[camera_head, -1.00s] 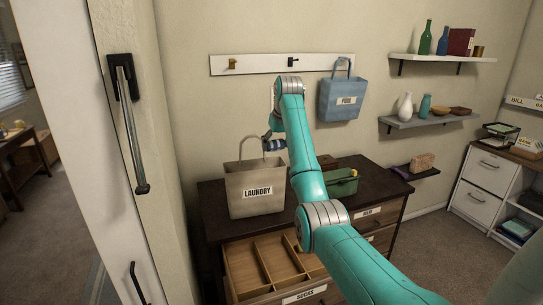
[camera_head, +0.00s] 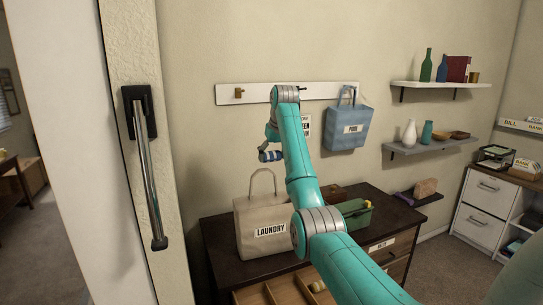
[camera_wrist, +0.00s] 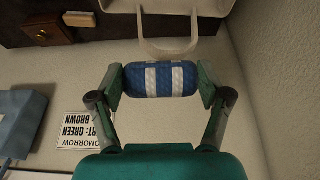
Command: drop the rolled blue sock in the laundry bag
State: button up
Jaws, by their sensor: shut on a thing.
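The rolled blue sock with white stripes (camera_wrist: 160,79) is held between the fingertips of my gripper (camera_wrist: 161,82) in the wrist view. In the head view the sock (camera_head: 271,156) is just above the handle of the laundry bag. The beige bag, labelled LAUNDRY (camera_head: 246,240), stands upright on the dresser top with its handle raised. In the wrist view the bag's handle (camera_wrist: 165,52) shows just beyond the sock, with part of the bag at the top edge. The inside of the bag is not visible.
A green bin (camera_head: 357,214) stands right of the bag on the dresser (camera_head: 400,218). A blue bag labelled POOL (camera_head: 347,129) hangs from the wall rail (camera_head: 228,94). An open drawer with dividers (camera_head: 285,291) juts out below. A door handle (camera_head: 146,190) is at left.

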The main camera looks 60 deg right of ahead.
aim_at(273, 156)
jog(key=shift+f, duration=2.5)
jog(key=o, duration=0.9)
jog(key=shift+r, duration=0.15)
notch_tip(273, 156, up, 10)
jog(key=shift+f, duration=0.15)
